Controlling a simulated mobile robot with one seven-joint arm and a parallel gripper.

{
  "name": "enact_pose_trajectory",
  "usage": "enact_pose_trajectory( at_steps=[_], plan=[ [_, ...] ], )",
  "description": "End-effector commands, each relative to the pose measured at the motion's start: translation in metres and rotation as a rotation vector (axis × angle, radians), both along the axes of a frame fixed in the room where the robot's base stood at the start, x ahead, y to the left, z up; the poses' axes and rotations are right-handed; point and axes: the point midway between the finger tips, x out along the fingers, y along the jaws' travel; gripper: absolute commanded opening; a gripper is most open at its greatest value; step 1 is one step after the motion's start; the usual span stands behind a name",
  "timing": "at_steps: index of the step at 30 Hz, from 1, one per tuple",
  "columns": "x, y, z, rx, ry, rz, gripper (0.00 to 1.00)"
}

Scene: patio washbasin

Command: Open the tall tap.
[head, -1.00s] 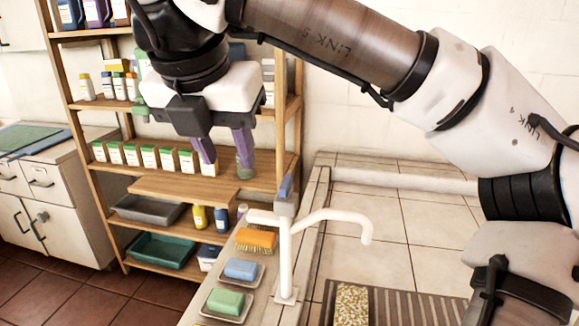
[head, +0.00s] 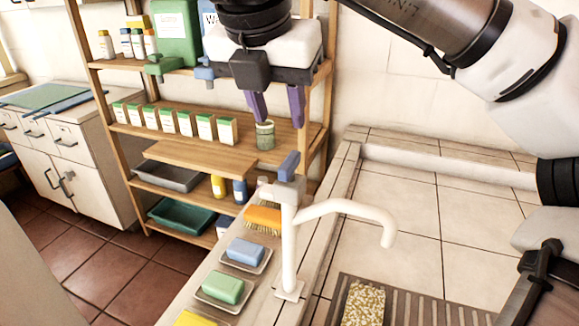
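The tall tap (head: 289,250) is a white column on the ledge, with a curved spout reaching right over the tiled basin. Its blue-grey lever (head: 289,166) sits on top of the grey head and tilts upward. My gripper (head: 276,118) hangs above the tap, its two purple fingers pointing down with a gap between them. In the picture the fingertips are a little above the lever and apart from it. Nothing is between the fingers. How far the gripper is from the lever in depth is hard to tell.
On the ledge left of the tap lie an orange brush (head: 263,217), a blue soap (head: 246,251) and a green soap (head: 223,287) in dishes. A wooden shelf (head: 205,158) with boxes and a jar (head: 265,135) stands behind. The tiled basin (head: 420,220) is open on the right.

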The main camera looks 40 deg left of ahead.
Motion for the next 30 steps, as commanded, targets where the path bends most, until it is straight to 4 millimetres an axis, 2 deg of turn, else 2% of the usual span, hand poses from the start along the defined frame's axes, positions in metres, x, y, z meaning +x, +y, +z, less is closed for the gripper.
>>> enact_pose_trajectory(
  at_steps=[1, 9, 15, 20, 27, 28, 30],
  plan=[
    [0.003, 0.0, -0.016, 0.0, 0.0, -0.002, 0.37],
    [0.024, 0.005, -0.058, -0.003, -0.002, -0.002, 0.37],
    [0.033, 0.008, -0.082, -0.001, -0.001, -0.002, 0.37],
    [0.036, 0.009, -0.09, -0.001, -0.001, 0.0, 0.37],
    [0.036, 0.009, -0.09, 0.0, -0.001, 0.0, 0.37],
    [0.036, 0.009, -0.09, 0.0, -0.001, 0.0, 0.36],
    [0.036, 0.009, -0.09, 0.0, -0.001, 0.0, 0.27]
  ],
)
